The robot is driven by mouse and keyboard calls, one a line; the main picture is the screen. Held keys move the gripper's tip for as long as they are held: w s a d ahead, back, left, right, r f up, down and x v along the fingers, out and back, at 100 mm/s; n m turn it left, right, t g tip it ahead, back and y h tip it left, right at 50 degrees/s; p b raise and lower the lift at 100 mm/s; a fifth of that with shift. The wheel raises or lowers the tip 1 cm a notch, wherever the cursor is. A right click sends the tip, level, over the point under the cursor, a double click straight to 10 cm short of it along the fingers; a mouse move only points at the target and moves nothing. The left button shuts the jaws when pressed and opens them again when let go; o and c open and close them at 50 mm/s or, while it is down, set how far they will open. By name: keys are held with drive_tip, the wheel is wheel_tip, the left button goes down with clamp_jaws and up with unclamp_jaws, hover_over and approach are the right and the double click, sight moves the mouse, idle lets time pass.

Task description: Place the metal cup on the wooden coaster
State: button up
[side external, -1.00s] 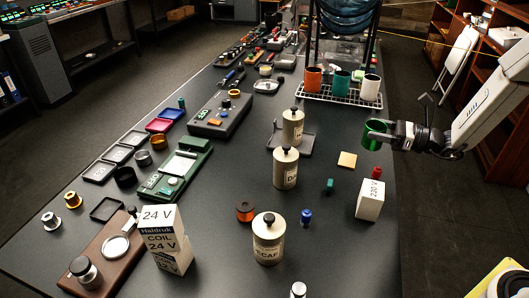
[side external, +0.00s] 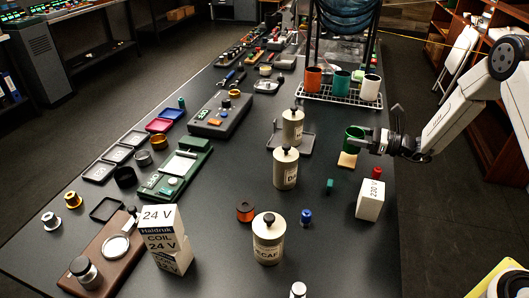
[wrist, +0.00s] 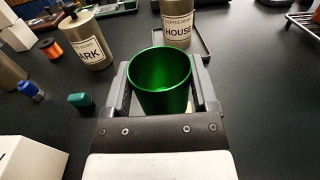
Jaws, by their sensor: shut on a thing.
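A green metal cup (side external: 354,139) is held upright in my gripper (side external: 364,142), which is shut on it. In the wrist view the cup (wrist: 161,82) sits between the two fingers of my gripper (wrist: 161,88). The wooden coaster (side external: 347,160) is a small tan square on the dark table. In the side view the cup appears just above the coaster and partly covers its far side. I cannot tell whether the cup touches it.
A white 220 V box (side external: 369,200) and a red cylinder (side external: 377,172) stand near the table's right edge. Labelled canisters stand to the left, including HOUSE (wrist: 181,25) on a tray. A wire rack (side external: 338,95) with orange, teal and white cups lies behind.

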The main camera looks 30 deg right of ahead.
drive_tip(key=shift+w+f, duration=0.25)
drive_tip(key=shift+f, duration=1.6)
drive_tip(key=shift+f, duration=0.1)
drive_tip(key=o, duration=1.2)
drive_tip(key=shift+c, duration=0.2)
drive_tip(key=shift+s+d, duration=0.15)
drive_tip(key=v, duration=1.1)
drive_tip(key=shift+s+d, duration=0.25)
